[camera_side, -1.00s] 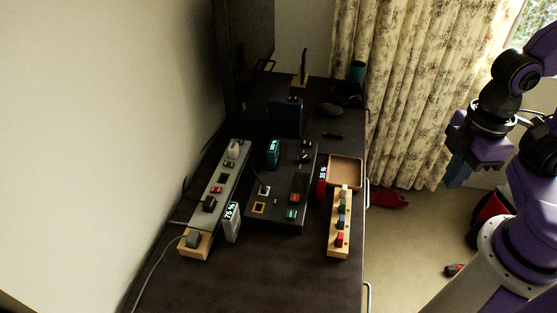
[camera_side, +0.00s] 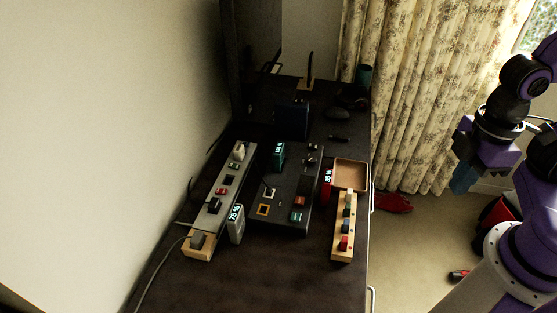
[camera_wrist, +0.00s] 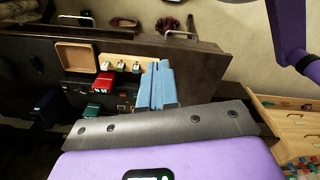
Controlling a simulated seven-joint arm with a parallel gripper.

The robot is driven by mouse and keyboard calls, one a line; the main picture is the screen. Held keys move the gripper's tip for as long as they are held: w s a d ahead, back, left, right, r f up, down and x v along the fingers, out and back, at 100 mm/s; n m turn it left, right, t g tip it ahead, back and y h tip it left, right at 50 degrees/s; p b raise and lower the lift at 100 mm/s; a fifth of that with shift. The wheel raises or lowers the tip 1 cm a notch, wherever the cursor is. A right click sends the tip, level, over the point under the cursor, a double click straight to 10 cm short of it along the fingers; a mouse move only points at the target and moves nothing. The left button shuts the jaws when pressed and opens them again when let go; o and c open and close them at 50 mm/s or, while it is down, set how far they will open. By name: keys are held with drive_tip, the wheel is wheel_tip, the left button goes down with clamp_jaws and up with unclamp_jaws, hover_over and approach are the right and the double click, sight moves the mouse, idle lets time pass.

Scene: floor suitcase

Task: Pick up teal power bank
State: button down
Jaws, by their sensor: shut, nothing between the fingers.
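The teal power bank (camera_side: 279,155) stands upright on the dark desk in the side view, near the back of the black panel, with a lit percentage on its face. A small dark teal block, apparently the same power bank (camera_wrist: 92,110), shows beyond the red one in the wrist view. My gripper (camera_side: 462,181) is off to the right of the desk, over the floor side, far from the power bank. In the wrist view its blue fingers (camera_wrist: 160,84) are together and empty.
A white power bank (camera_side: 236,225) stands by the power strip (camera_side: 224,192). A red power bank (camera_side: 326,188) is beside the wooden tray (camera_side: 350,188) and the wooden block with colored pieces (camera_side: 344,228). A dark blue box (camera_side: 292,120) stands behind. The front desk area is clear.

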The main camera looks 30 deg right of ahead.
drive_tip(key=c, duration=0.8)
unclamp_jaws()
drive_tip(key=m+t+h, duration=0.3)
drive_tip(key=m+h, duration=0.1)
drive_tip(key=m, duration=1.8)
hover_over(279, 154)
drive_tip(key=s+a, duration=0.2)
wheel_tip(279, 154, down, 9)
drive_tip(key=x, duration=1.1)
drive_tip(key=a+x, duration=0.1)
drive_tip(key=x, duration=0.4)
drive_tip(key=shift+w+f, duration=0.25)
drive_tip(key=shift+f, duration=0.2)
